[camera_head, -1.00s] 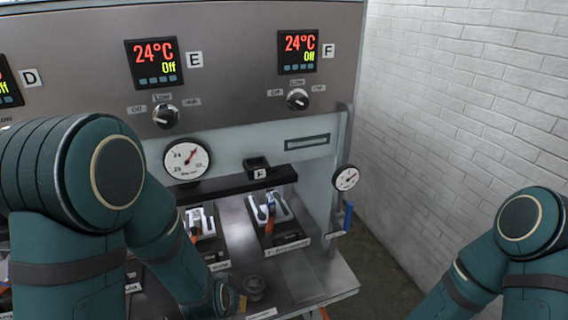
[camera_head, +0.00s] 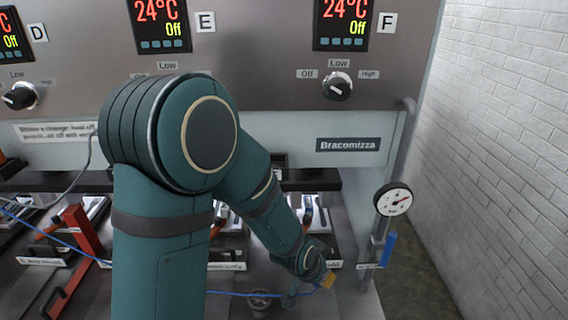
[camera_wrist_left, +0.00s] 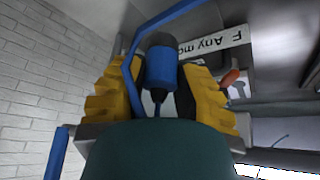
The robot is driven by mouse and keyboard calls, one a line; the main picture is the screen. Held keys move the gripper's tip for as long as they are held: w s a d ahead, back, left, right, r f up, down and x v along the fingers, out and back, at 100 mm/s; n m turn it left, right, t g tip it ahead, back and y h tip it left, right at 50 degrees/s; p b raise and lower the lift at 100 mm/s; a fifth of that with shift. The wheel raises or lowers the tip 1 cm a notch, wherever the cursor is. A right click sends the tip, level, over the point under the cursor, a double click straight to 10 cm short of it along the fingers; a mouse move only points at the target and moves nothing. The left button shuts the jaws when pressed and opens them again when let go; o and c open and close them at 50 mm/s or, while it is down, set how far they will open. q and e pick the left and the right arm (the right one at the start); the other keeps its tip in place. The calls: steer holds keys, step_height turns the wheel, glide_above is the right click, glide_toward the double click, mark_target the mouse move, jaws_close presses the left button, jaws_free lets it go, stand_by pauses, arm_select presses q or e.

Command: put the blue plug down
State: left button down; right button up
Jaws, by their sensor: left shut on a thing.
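The blue plug (camera_wrist_left: 161,68) is a short blue cylinder with a dark end, held between the yellow ridged fingers of my left gripper (camera_wrist_left: 160,85) in the left wrist view. A thin blue cord leaves its near end. In the head view, my left gripper (camera_head: 326,281) is low at centre right, near the front of the machine's lower shelf, with one yellow fingertip showing. The plug is mostly hidden there. A blue cable (camera_head: 235,294) runs from the left to the gripper. My right gripper is out of view.
A pressure gauge (camera_head: 393,199) and a blue handle (camera_head: 390,249) stand on a pipe right of the gripper. A small dark round cup (camera_head: 260,301) is to its left. A red bracket (camera_head: 82,232) stands far left. A brick wall (camera_head: 510,150) closes the right side.

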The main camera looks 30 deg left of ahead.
arm_select(q)
steer(key=r, duration=0.5)
steer(key=shift+a, duration=0.2)
steer(key=shift+s+a+r, duration=0.15)
steer(key=shift+s+r, duration=0.05)
steer(key=shift+r, duration=0.85)
steer(key=shift+s+a+r, duration=0.15)
steer(key=shift+r, duration=0.9)
steer(key=s+a+r+n+y+p, duration=0.1)
steer(key=s+a+r+n+p, duration=0.15)
steer(key=s+r, duration=0.95)
steer(key=s+a+r+n+y+p, duration=0.2)
steer(key=s+a+r, duration=0.35)
steer(key=r, duration=1.05)
steer(key=w, duration=0.5)
steer(key=w+p, duration=0.1)
steer(key=w, duration=0.4)
steer(key=w+a, duration=0.1)
steer(key=w, duration=0.4)
steer(key=shift+w+a+f+p, duration=0.1)
steer(key=shift+w+f+p, duration=0.05)
steer(key=shift+w+p, duration=0.15)
steer(key=shift+f, duration=1.8)
